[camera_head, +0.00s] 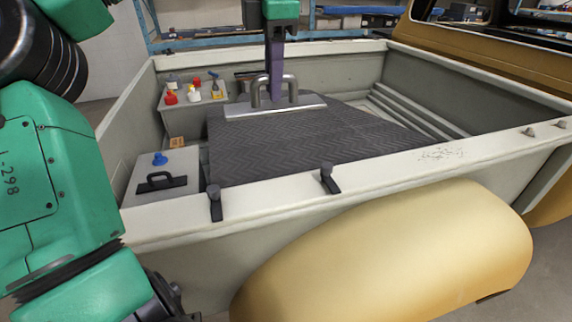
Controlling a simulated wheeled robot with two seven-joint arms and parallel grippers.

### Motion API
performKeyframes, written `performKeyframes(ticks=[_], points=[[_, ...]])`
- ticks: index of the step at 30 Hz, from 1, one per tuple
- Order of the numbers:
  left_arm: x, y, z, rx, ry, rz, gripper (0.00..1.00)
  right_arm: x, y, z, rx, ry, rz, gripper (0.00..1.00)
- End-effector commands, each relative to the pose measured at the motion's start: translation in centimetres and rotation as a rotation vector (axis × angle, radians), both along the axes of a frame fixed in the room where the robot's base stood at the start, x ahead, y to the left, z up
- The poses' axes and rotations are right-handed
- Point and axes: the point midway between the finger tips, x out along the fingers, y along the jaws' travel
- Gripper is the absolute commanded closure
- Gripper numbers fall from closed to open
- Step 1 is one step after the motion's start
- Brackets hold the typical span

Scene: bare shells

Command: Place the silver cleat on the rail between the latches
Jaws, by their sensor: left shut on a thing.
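The silver cleat (240,110) is a flat plate with a raised looped handle. My left gripper (275,88) comes down from the top of the view and is shut on the handle. The cleat shows over the dark ribbed mat in the truck bed; I cannot tell whether it touches the mat. The pale rail (270,203) runs along the near side of the bed. Two black latches stand on it, one on the left (215,203) and one on the right (327,179), with bare rail between them. My right gripper is not in view.
The dark mat (290,145) is otherwise clear. A tan fender (390,255) bulges below the rail.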

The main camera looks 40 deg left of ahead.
Motion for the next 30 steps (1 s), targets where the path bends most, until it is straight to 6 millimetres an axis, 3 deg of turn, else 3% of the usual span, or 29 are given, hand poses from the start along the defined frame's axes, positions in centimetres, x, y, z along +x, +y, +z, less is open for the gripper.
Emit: performKeyframes(ticks=[5, 13, 24, 30], points=[[-0.2, 0.1, -5.3, -0.004, 0.008, -0.008, 1.00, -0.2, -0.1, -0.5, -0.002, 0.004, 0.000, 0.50], [-0.1, 0.1, -13.5, -0.003, 0.006, -0.003, 1.00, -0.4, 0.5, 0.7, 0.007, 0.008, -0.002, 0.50], [-0.1, 0.2, -19.7, -0.002, 0.003, -0.001, 1.00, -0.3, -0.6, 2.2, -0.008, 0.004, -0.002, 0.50], [0.0, 0.3, -19.9, -0.001, 0.000, 0.001, 1.00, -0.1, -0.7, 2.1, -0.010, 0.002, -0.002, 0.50]])
